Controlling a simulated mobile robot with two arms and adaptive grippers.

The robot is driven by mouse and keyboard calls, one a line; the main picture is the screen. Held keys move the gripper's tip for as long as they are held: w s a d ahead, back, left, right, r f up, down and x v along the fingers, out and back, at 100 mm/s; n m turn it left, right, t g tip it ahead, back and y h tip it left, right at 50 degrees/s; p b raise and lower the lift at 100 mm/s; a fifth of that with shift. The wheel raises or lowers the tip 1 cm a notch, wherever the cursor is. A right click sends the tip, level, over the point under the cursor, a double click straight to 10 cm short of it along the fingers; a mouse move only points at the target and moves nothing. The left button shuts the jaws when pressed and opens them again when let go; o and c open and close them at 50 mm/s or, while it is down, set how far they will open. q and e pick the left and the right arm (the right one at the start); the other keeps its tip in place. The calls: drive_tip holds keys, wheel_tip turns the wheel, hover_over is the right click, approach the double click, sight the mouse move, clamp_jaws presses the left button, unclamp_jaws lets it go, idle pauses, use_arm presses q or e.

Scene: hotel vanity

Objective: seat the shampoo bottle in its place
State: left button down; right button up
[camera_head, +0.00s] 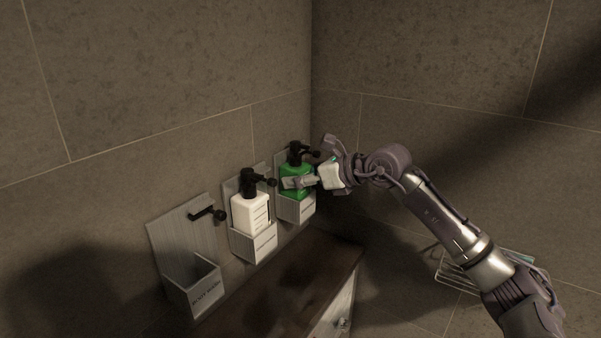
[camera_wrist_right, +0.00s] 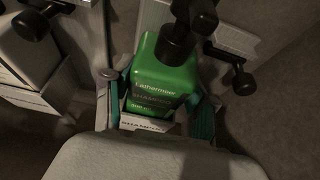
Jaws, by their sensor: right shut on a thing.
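The green shampoo bottle (camera_head: 292,186) with a black pump stands upright in the head view, at the rightmost wall holder (camera_head: 296,210). My right gripper (camera_head: 299,182) reaches it from the right and is shut on it. In the right wrist view the bottle (camera_wrist_right: 163,82) is between the fingers with teal pads. The holder's front wall (camera_wrist_right: 147,124), lettered for shampoo, hides the bottle's lower part, so its base and whether it touches the holder floor cannot be seen. My left gripper is not in view.
A white pump bottle (camera_head: 250,212) sits in the middle holder (camera_head: 254,245), close on the left. The leftmost holder (camera_head: 193,287) has no bottle and a black clamp above. A dark wooden counter (camera_head: 290,285) lies below. A wire rack (camera_head: 455,279) is at the right wall.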

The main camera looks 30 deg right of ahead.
drive_tip(key=shift+f+b, duration=0.2)
drive_tip(key=shift+b, duration=0.2)
idle(0.4)
drive_tip(key=o, duration=1.6)
drive_tip(key=shift+f, duration=0.15)
drive_tip(key=shift+s, duration=0.15)
drive_tip(key=v, duration=1.2)
